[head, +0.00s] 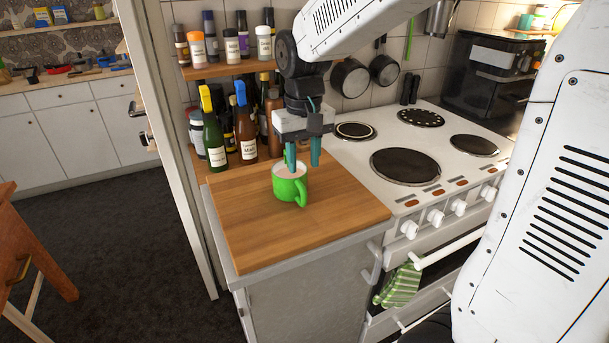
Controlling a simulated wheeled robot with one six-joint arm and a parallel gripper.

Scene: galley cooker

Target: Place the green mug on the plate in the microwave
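The green mug (290,189) stands upright on the wooden board on the counter, with its pale inside showing and its handle toward the front right. My gripper (303,160) points down just above the mug, its two teal fingers apart with a gap between them. The left fingertip overlaps the mug's opening and the right one is near its right rim; I cannot tell whether either touches. No plate is in view. A black boxy appliance (490,75) at the back right may be the microwave, but I cannot tell.
Several bottles (245,125) stand close behind the board (240,230), below a spice shelf (230,67). The white cooker (345,150) with bare hotplates is to the right. Pans (350,77) hang on the wall behind. The board's front is clear.

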